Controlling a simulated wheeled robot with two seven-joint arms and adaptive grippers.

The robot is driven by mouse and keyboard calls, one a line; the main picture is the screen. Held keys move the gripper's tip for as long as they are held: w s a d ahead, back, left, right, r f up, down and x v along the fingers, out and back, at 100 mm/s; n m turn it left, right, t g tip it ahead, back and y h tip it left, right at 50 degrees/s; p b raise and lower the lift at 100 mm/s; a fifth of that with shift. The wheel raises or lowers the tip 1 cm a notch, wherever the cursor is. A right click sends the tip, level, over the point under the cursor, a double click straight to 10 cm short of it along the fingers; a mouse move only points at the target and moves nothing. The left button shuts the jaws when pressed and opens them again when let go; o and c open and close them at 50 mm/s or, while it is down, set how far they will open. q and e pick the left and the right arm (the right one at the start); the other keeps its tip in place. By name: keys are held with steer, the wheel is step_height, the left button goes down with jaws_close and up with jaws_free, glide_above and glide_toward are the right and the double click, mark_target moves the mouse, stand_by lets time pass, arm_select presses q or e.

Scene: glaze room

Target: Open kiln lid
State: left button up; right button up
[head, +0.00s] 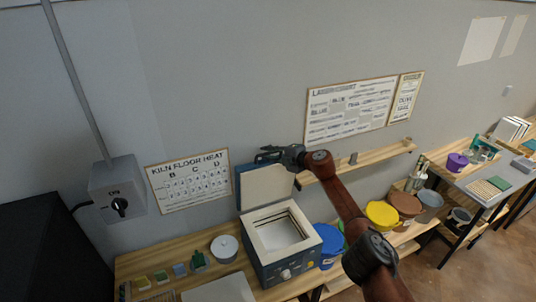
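The small kiln (257,248) is a blue-grey box with a pale rim, standing on the wooden bench. Its lid (265,189) stands raised, roughly upright at the back, with the pale inner face showing. The square chamber (277,233) is uncovered and looks empty. My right gripper (268,154) is at the top edge of the lid, its arm coming in from the lower right. Its fingers are small and dark, and I cannot tell whether they grip the lid. My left gripper is out of view.
A round white lidded pot (224,248) and small coloured blocks (161,277) sit left of the kiln. A blue-lidded bucket (329,239) and a yellow-lidded one (382,215) stand to its right. A wall shelf (368,159) runs behind my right arm. A switch box (118,188) hangs at left.

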steer(key=shift+o, duration=1.1)
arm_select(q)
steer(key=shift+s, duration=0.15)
arm_select(e)
steer(key=shift+d, duration=0.1)
steer(key=shift+v, duration=0.9)
steer(key=v, duration=1)
